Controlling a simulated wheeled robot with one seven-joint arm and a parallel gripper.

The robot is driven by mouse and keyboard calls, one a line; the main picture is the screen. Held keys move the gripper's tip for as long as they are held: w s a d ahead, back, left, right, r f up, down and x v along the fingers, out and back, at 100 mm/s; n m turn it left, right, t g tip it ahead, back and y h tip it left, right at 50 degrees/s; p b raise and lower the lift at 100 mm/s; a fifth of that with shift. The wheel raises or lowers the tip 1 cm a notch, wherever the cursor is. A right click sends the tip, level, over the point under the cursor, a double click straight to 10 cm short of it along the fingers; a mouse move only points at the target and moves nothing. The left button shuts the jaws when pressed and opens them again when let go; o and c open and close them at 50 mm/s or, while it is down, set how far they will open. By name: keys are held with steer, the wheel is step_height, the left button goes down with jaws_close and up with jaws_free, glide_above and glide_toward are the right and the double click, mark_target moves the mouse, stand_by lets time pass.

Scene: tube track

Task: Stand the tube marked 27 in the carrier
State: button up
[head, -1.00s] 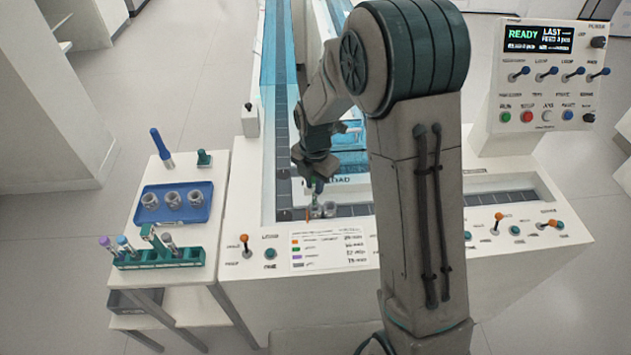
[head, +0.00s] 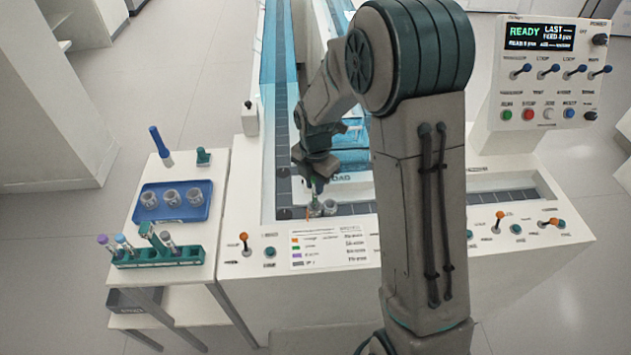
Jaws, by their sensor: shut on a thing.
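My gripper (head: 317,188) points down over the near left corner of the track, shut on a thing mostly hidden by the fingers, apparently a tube. No number can be read on it. Two small grey round carriers (head: 330,207) stand on the track right at the fingertips; the left one is partly hidden by the gripper. I cannot tell whether the held thing is inside a carrier or just above it.
A blue tray (head: 150,214) with three grey carriers (head: 172,198) lies behind the rack. A blue pen-like tool (head: 160,145) and a small green stand (head: 203,157) are behind it. Orange-knobbed levers (head: 244,241) line the front panel. The control box (head: 548,75) reads READY.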

steer(key=shift+f+b, duration=0.3)
steer(key=shift+f, duration=0.2)
steer(key=shift+f, duration=0.2)
steer(key=shift+f+b, duration=0.25)
steer(key=shift+b, duration=0.05)
steer(key=o, duration=0.8)
steer(key=shift+r, duration=0.1)
step_height(320, 180, up, 14)
steer(key=shift+f, duration=0.15)
stand_by(0.3)
stand_by(0.5)
